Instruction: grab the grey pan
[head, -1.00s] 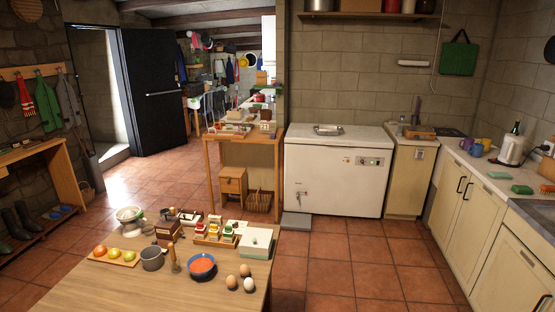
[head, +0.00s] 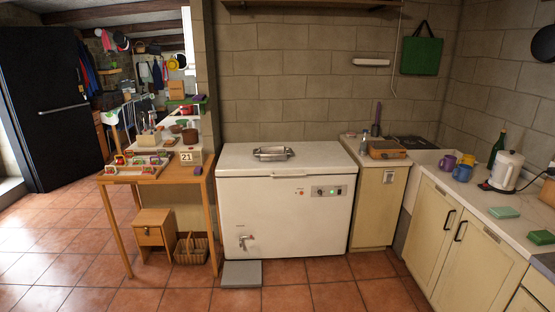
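A shallow grey metal pan or dish (head: 273,154) sits on the lid of the white chest freezer (head: 330,156). A dark round pan (head: 543,45) hangs on the right wall, cut by the picture edge; its exact colour is hard to tell. My gripper is not in view.
A wooden table (head: 187,177) with small items and a number card stands left of the freezer. A grey step (head: 241,273) lies at its foot. The right counter (head: 486,192) holds a kettle (head: 507,171) and mugs. The tiled floor (head: 330,292) in front is clear.

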